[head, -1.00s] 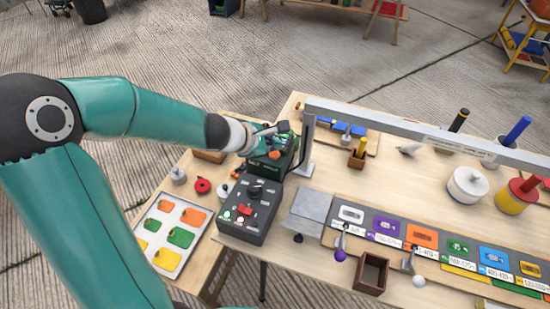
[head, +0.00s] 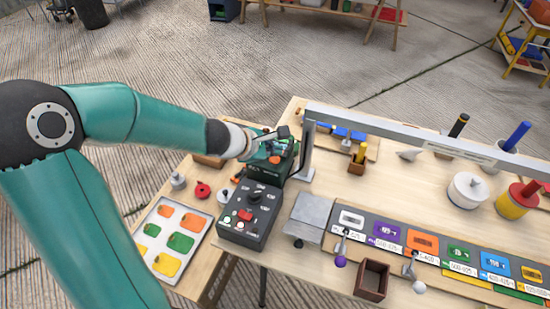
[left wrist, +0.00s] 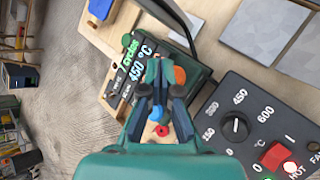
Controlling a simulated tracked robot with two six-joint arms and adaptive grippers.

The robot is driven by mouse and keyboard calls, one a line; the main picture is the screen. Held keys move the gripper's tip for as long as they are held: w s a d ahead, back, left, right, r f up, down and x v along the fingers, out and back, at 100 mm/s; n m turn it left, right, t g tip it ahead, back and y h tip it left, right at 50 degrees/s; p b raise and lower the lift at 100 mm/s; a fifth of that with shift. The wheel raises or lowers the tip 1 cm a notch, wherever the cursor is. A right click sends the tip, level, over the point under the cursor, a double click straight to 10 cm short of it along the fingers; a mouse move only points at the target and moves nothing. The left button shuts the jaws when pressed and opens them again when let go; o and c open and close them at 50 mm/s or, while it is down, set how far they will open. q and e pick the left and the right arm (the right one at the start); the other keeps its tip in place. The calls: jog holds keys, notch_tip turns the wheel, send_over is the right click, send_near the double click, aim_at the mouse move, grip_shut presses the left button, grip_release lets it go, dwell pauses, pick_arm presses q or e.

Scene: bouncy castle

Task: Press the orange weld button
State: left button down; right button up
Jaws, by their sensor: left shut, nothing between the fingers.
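The orange button (head: 275,160) is on top of a dark green box (head: 287,166) at the table's left side. In the left wrist view the orange button (left wrist: 180,75) shows as a round orange piece, partly hidden by my left gripper. My left gripper (head: 283,132) is shut and empty, over the green box. In the left wrist view its fingertips (left wrist: 159,66) show just left of the button; I cannot tell whether they touch it. The box front reads "450 °C" and "cycles". My right gripper is not in view.
A dark control box (head: 246,222) with a knob and red switch stands in front of the green box. A grey post and beam (head: 400,138) rise close to its right. A card tray (head: 153,230) lies left; a grey plate (head: 310,212) lies right.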

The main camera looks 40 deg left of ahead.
aim_at(273, 160)
pick_arm(q)
jog(key=shift+f, duration=0.1)
dwell(0.3)
jog(key=shift+f+b, duration=0.25)
jog(key=shift+b, duration=0.15)
jog(key=shift+f+b, duration=0.8)
jog(key=shift+b, duration=0.05)
dwell(0.8)
jog(key=shift+r+p, duration=1.2)
jog(key=shift+r, duration=0.05)
notch_tip(273, 160, up, 5)
jog(key=p, duration=0.4)
jog(key=shift+p, duration=0.4)
dwell(0.3)
